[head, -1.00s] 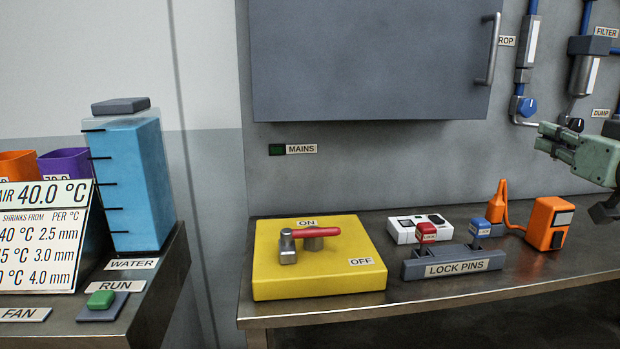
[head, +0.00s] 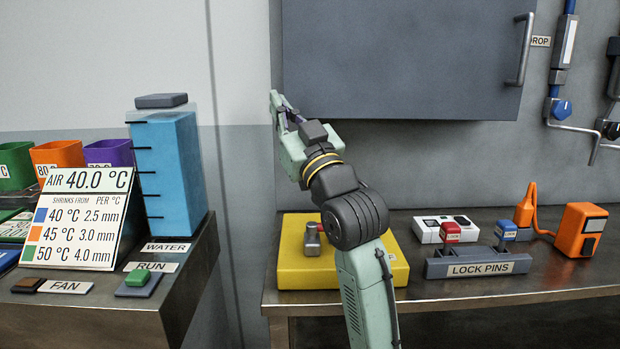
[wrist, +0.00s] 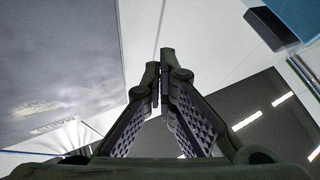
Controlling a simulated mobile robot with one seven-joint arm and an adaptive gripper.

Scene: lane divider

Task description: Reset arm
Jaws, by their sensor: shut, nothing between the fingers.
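My gripper (head: 276,100) is raised in the head view, above the yellow switch box, and points up and to the left. It is in front of the left edge of the grey wall cabinet. In the wrist view the two fingers of my gripper (wrist: 162,75) meet at their tips with nothing between them. My arm rises from the lower middle of the head view and hides part of the yellow box and most of its red handle.
The yellow box (head: 292,265), lock pins block (head: 480,265) and orange device (head: 578,230) stand on the right bench. The left bench holds a blue water tank (head: 170,175), a temperature sign (head: 80,215) and a green RUN button (head: 137,278). A grey cabinet (head: 400,60) hangs behind.

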